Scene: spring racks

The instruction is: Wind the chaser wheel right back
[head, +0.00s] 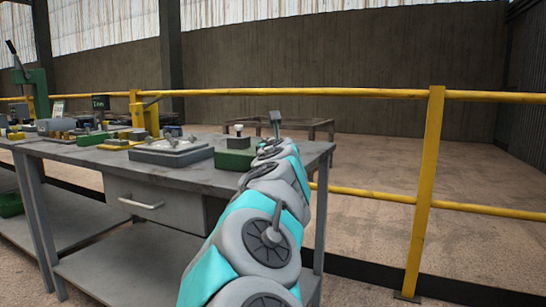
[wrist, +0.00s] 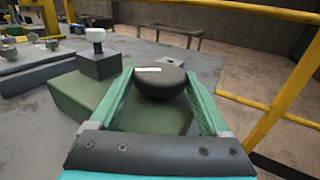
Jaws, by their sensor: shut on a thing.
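The chaser wheel, as I take it, is a dark round knob (wrist: 160,86) with a white mark on its top, in the middle of the wrist view. It sits over a green block (wrist: 80,105) on the bench. My gripper (wrist: 160,76) is shut on the knob, with one green finger on each side. The white mark points to the left in the wrist view. In the head view the green block (head: 236,159) shows at the right end of the bench. My arm hides the knob and the fingers there.
A grey block with a white-topped post (wrist: 97,40) stands close to the left of the knob. A grey tray (head: 172,153) and several small fixtures crowd the grey bench (head: 75,154) farther left. A yellow rail (head: 428,180) runs behind and to the right.

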